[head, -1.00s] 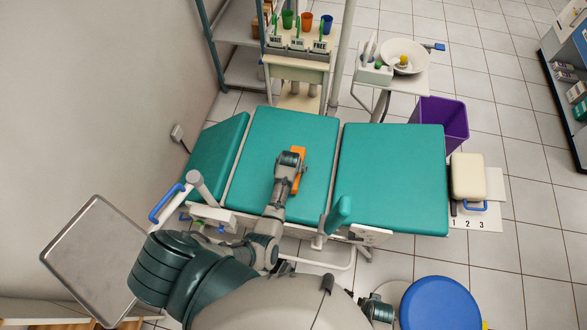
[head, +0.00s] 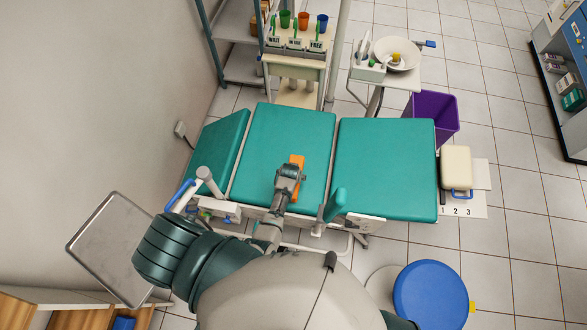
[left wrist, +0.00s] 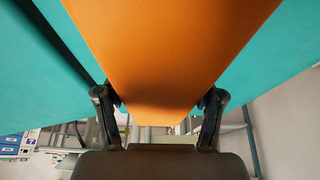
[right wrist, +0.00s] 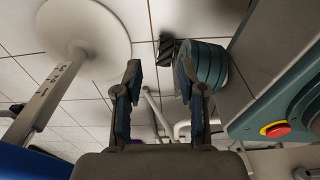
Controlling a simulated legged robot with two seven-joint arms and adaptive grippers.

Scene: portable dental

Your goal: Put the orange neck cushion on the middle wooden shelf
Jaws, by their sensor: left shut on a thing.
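The orange neck cushion (head: 297,162) is over the middle teal section of the dental bed in the head view. My left gripper (head: 289,174) is shut on it and covers part of it. In the left wrist view the cushion (left wrist: 165,50) fills the middle, with one finger on each side. I cannot tell its exact height above the bed. A wooden unit (head: 85,318) is partly visible at the bottom left; its middle shelf cannot be made out. My right gripper (right wrist: 160,90) is open and empty in the right wrist view.
A metal tray (head: 115,245) stands between the bed (head: 388,160) and the wooden unit. A blue stool (head: 432,300) is at the lower right. A cart with cups (head: 297,60), a basin (head: 395,58) and a purple bin (head: 433,115) stand behind the bed. The right floor is mostly clear.

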